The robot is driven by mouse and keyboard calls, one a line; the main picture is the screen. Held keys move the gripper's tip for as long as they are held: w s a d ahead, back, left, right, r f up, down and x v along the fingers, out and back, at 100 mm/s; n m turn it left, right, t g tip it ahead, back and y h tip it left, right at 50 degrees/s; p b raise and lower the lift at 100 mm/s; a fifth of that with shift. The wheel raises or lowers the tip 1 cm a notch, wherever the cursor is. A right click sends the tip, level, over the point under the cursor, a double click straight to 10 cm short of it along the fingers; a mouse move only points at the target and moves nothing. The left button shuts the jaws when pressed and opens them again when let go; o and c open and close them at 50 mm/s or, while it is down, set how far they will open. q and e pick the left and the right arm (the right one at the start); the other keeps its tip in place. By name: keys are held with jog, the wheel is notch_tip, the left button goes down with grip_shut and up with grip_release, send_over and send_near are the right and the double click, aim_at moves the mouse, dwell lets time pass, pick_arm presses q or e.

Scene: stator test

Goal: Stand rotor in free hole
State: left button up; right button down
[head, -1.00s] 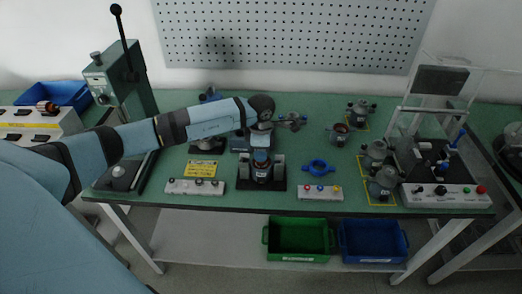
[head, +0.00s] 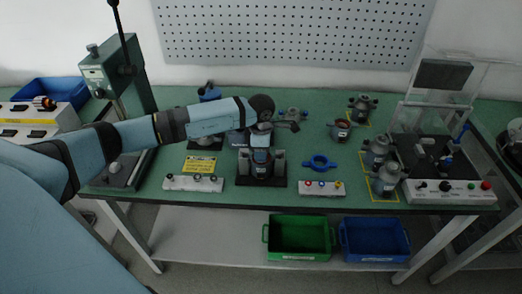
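My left gripper (head: 261,143) points down over the black fixture (head: 263,182) at the front middle of the green table. Its fingers are small and dark here, and I cannot tell if they are open or shut. A dark cylindrical part (head: 261,168) stands upright between the fixture's grey side blocks, right under the gripper. I cannot tell whether the gripper touches it. A rotor with an orange-brown band (head: 44,103) lies on the white slotted rack (head: 22,122) at the far left. My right gripper is not in view.
A press (head: 112,75) stands left. Grey motor housings (head: 386,180) stand at the right beside a clear-guarded test stand (head: 430,150). Button boxes (head: 321,188) line the front edge. Green (head: 298,255) and blue bins sit below.

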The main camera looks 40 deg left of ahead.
pick_arm(q)
jog(key=c, duration=0.5)
jog(key=shift+r, duration=0.15)
jog(key=shift+r+p, duration=2.25)
jog(key=shift+r, duration=1.9)
